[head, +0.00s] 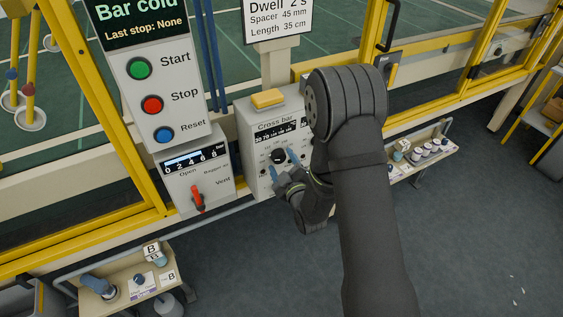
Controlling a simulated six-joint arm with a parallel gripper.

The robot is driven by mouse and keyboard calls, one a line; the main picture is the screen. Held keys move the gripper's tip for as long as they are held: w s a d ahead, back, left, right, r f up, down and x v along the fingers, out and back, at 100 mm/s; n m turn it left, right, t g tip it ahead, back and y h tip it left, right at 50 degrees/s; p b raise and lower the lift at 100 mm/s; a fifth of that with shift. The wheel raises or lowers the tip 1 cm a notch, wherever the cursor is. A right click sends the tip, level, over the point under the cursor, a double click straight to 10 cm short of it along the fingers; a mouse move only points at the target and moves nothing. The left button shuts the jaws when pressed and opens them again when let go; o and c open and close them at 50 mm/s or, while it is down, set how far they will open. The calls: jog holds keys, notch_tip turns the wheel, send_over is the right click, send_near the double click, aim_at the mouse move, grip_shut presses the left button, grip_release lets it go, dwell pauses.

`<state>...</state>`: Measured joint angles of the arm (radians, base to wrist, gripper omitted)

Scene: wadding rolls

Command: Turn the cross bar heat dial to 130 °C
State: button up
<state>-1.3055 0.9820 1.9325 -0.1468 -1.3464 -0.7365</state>
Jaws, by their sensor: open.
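The cross bar box (246,134) is a pale panel with a yellow block on top and the label "Cross bar". A dark number scale (275,132) runs across it. Below the scale is a dark round dial (278,156), partly hidden by my gripper; its setting is too small to read. My gripper (284,168) is at the lower front of this box, with its blue-grey fingers spread and close to the dial. I cannot tell whether they touch it. My arm covers the box's right side.
Left of the box is a vent panel (225,172) with a red lever (197,196). Above it is a panel with green Start (139,68), red Stop (152,105) and blue Reset (164,135) buttons. A yellow-framed fence runs behind. Low trolleys stand at bottom left (128,272) and right. Floor in front is clear.

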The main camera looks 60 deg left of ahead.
jog(key=shift+a, duration=0.45)
jog(key=shift+c, duration=0.2)
jog(key=c, duration=0.9)
jog(key=shift+c, duration=0.2)
jog(key=shift+m, duration=0.3)
jog(key=m, duration=0.6)
jog(key=shift+h, duration=0.3)
jog(key=m+g, duration=0.1)
jog(key=m, duration=0.5)
jog(key=shift+r+h, duration=0.1)
jog(key=shift+h, duration=0.2)
jog(key=shift+g, duration=0.3)
